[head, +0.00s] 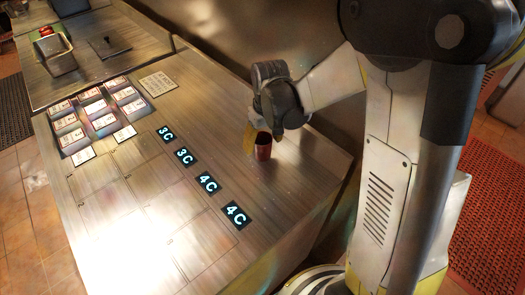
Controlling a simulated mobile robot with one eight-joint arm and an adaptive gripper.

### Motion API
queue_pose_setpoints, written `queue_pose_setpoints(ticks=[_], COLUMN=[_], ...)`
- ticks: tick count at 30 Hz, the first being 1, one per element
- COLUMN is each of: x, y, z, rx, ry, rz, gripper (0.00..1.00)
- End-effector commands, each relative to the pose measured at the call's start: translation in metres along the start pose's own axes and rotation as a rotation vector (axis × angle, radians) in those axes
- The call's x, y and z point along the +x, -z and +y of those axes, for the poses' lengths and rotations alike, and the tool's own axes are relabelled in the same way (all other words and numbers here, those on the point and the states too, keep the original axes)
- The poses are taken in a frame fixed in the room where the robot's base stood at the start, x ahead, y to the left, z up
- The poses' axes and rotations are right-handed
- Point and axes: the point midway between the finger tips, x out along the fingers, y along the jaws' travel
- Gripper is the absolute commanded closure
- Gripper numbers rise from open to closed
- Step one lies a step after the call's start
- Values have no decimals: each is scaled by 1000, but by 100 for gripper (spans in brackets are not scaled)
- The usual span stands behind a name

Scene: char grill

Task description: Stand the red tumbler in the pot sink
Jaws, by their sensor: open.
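A small dark-red tumbler (263,149) stands upright on the metal counter, near its right edge in the head view. My gripper (268,122) hangs over and just behind it, pointing down, with its jaws open. A yellowish piece shows at the tumbler's left side; I cannot tell whether it is part of my gripper. Whether the fingers touch the tumbler is hard to see. A metal basin (58,66) at the far upper left may be the pot sink; its inside is small and unclear.
The steel counter (130,190) carries a grid of white labelled cards (98,107), a printed sheet (157,83) and several dark number tiles (208,182). A dark flat item (110,46) lies beside the basin. The counter's front left is bare.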

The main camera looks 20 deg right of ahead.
Motion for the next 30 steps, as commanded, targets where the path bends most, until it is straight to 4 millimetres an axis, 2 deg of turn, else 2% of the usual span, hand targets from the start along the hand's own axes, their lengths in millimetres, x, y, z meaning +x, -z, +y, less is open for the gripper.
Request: queue_pose_setpoints(ticks=[1, 3, 10, 16, 20, 21, 26, 30], x=[12, 18, 18, 18, 18, 18, 17, 3], y=[0, 0, 0, 0, 0, 0, 0, 2], z=[0, 0, 0, 0, 0, 0, 0, 0], rx=[0, 0, 0, 0, 0, 0, 0, 0], ry=[0, 0, 0, 0, 0, 0, 0, 0], rz=[0, 0, 0, 0, 0, 0, 0, 0], gripper=[27, 27, 27, 87, 87, 92, 92, 92])
